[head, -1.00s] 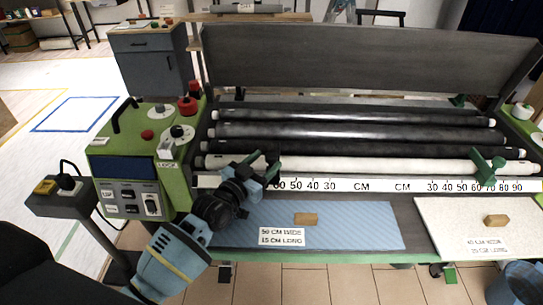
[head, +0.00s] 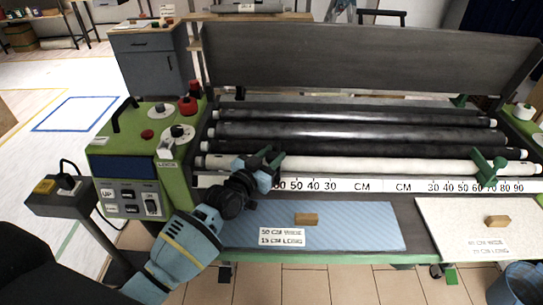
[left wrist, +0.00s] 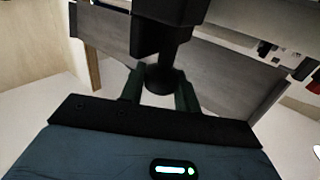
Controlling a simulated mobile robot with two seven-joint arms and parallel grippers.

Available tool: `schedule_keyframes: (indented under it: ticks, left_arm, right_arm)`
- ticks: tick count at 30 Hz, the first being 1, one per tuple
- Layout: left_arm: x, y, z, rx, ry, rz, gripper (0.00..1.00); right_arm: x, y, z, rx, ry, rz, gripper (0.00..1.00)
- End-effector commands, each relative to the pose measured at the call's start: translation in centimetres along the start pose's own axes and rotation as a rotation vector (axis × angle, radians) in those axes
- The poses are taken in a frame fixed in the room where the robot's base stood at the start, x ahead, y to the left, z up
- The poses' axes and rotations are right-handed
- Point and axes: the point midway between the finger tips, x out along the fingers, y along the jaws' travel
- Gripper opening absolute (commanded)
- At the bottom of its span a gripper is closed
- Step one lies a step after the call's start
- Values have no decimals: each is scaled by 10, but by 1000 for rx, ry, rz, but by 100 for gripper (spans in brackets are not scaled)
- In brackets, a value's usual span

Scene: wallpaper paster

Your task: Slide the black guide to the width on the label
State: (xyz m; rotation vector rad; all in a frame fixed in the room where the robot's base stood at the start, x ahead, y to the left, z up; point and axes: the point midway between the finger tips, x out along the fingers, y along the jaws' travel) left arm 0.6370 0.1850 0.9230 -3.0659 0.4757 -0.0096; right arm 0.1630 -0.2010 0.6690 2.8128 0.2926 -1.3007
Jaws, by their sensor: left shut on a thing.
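The black guide is mostly hidden behind my left gripper (head: 268,160) in the head view. In the left wrist view, the black guide (left wrist: 165,32) ends in a round knob between my dark green fingers (left wrist: 160,92). My left gripper is shut on it. In the head view it is just left of the 50 mark on the white CM scale (head: 360,185), in front of the white roller (head: 390,165). The label (head: 282,237) on the blue sheet reads 50 CM wide, 15 CM long. My right gripper is not in view.
Wooden blocks lie on the blue sheet (head: 350,222) and speckled white sheet (head: 450,220). A green control box (head: 180,190) stands left of my gripper. Dark rollers (head: 350,130) lie behind.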

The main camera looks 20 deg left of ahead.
Motion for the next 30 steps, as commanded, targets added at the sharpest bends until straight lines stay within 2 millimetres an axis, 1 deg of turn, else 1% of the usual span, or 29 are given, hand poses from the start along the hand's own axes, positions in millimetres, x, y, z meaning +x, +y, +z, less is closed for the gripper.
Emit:
schedule_keyframes:
  ticks: [5, 7, 12, 16, 26, 27, 30]
  left_arm:
    - [0, 0, 0, 0, 0, 0, 0]
    - [3, 5, -1, -1, 1, 0, 0]
    - [19, 28, -3, -1, 3, 2, 0]
    - [26, 40, -2, -1, 0, 2, 0]
    - [28, 43, -2, 2, -1, 2, 0]
    - [28, 43, -2, 2, -1, 2, 36]
    - [28, 42, -2, 2, -1, 2, 49]
  right_arm:
    - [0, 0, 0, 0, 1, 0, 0]
    - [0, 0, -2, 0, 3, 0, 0]
    - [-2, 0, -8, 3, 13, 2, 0]
    - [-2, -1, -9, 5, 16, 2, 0]
    - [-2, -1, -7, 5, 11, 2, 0]
    - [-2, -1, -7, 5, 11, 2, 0]
    - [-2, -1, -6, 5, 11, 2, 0]
